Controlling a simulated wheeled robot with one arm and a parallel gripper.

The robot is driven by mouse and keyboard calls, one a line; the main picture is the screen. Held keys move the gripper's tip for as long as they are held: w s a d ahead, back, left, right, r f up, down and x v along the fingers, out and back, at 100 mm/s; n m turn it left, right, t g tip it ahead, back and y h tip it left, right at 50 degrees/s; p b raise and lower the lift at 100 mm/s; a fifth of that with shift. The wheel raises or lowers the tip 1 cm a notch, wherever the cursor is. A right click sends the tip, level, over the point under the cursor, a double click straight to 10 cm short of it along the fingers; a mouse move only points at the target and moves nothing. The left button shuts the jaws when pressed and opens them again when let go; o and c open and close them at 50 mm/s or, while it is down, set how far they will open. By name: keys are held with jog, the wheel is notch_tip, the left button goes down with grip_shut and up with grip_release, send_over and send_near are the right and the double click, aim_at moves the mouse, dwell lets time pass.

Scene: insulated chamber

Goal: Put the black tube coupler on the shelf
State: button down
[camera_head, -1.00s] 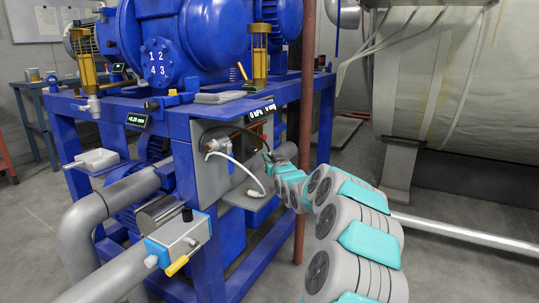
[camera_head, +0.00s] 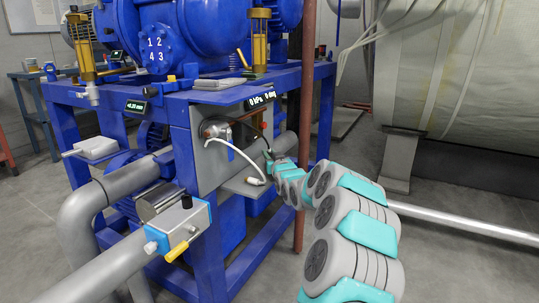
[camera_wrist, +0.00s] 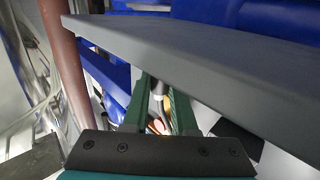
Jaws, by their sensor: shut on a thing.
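My gripper (camera_head: 271,156) is at the right side of the open panel box, at the end of a black hose (camera_head: 258,137). The black tube coupler is hard to make out there, small and partly hidden by the gripper. In the wrist view, my gripper's green fingers (camera_wrist: 160,112) are shut on a small dark and pale piece between them, only partly visible. A grey slab (camera_wrist: 205,62), apparently the shelf, lies close beside the fingers in the wrist view.
A brown-red upright pipe (camera_head: 305,120) stands just behind my arm. The blue frame (camera_head: 195,220) surrounds the box. A pale horizontal pipe (camera_head: 470,227) crosses the floor at right.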

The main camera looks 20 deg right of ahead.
jog(key=shift+f, duration=0.45)
jog(key=c, duration=0.6)
grip_release()
jog(key=shift+c, duration=0.2)
